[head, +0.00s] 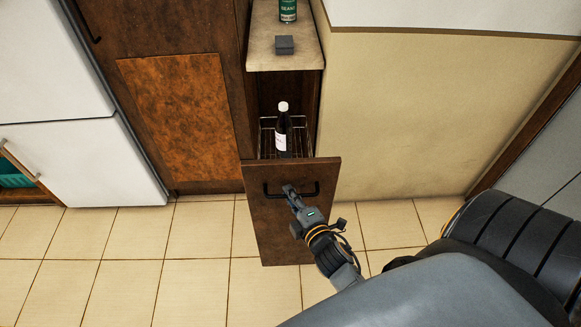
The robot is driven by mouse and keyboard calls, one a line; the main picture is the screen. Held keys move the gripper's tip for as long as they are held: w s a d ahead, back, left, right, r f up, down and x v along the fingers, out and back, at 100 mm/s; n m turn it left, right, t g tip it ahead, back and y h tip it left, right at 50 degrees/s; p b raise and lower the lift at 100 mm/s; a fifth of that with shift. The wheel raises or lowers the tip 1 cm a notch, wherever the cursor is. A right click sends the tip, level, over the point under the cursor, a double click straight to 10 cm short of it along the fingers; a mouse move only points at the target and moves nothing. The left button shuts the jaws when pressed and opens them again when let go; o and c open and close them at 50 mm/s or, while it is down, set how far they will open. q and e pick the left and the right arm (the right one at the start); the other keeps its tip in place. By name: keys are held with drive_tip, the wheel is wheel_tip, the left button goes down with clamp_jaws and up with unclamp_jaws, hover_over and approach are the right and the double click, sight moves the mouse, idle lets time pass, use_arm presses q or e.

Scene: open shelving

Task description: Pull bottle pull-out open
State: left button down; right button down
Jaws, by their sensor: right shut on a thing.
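The bottle pull-out has a dark wooden front panel (298,236) that stands out from the narrow cabinet. Behind it a wire rack (300,149) shows, with a dark bottle with a white cap (283,132) upright in it. A black bar handle (273,192) runs across the upper part of the panel. My right gripper (289,191) is at the middle of this handle and shut on it. Its fingertips partly cover the bar. My left gripper is not in view.
A green can (288,10) and a small grey block (284,45) stand on the narrow counter (262,56) above. A white fridge (85,160) is at the left. A beige wall (400,110) is at the right. The tiled floor (195,260) left of the panel is clear.

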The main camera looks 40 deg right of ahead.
drive_tip(key=shift+f, duration=0.1)
drive_tip(key=c, duration=1.4)
unclamp_jaws()
drive_tip(key=v, duration=0.7)
drive_tip(key=shift+s, duration=0.3)
